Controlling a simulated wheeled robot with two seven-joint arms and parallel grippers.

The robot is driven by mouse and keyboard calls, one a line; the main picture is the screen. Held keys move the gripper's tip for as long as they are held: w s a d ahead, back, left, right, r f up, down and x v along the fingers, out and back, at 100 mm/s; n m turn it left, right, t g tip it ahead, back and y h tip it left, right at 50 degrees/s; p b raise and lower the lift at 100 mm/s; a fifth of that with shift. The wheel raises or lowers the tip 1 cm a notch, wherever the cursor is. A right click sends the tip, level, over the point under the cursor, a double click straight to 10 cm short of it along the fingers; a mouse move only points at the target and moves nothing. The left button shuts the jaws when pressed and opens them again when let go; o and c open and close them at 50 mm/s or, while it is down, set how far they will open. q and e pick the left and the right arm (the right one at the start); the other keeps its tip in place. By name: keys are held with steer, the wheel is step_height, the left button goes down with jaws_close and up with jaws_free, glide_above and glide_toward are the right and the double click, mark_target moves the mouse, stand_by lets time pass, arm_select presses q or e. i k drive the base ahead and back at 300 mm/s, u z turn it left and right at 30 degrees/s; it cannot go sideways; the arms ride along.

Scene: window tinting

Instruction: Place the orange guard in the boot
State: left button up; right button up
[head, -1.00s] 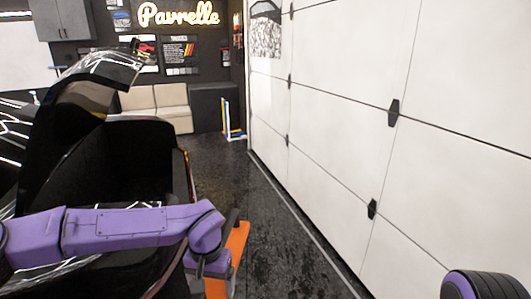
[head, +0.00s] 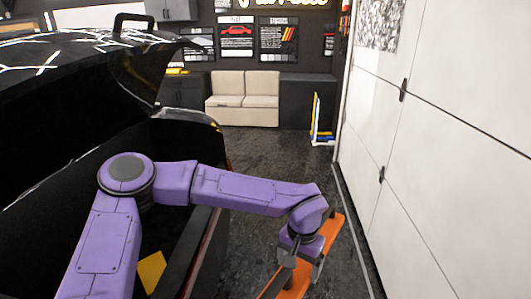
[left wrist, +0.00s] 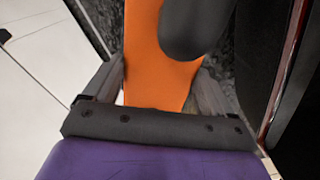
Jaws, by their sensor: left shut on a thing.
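The orange guard (head: 331,231) is a long flat piece in my left gripper (head: 303,268), outside the car, to the right of the open boot (head: 185,225). In the left wrist view the guard (left wrist: 150,55) runs between the fingers of the left gripper (left wrist: 152,92), which is shut on it. A dark rounded part covers some of the guard there. The guard's lower end is cut off by the head view's bottom edge. My left arm crosses in front of the boot and hides part of its inside. My right gripper is not in view.
The raised boot lid (head: 150,65) overhangs the boot. A yellow object (head: 151,271) lies in the boot. A white sectional door (head: 450,130) bounds the right side. Dark floor (head: 285,165) is clear towards a beige sofa (head: 243,98) at the back.

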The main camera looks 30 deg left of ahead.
mark_target(176, 221)
steer(key=i, duration=1.2)
steer(key=u, duration=2.05)
steer(key=i, duration=1.65)
steer(key=z, duration=0.05)
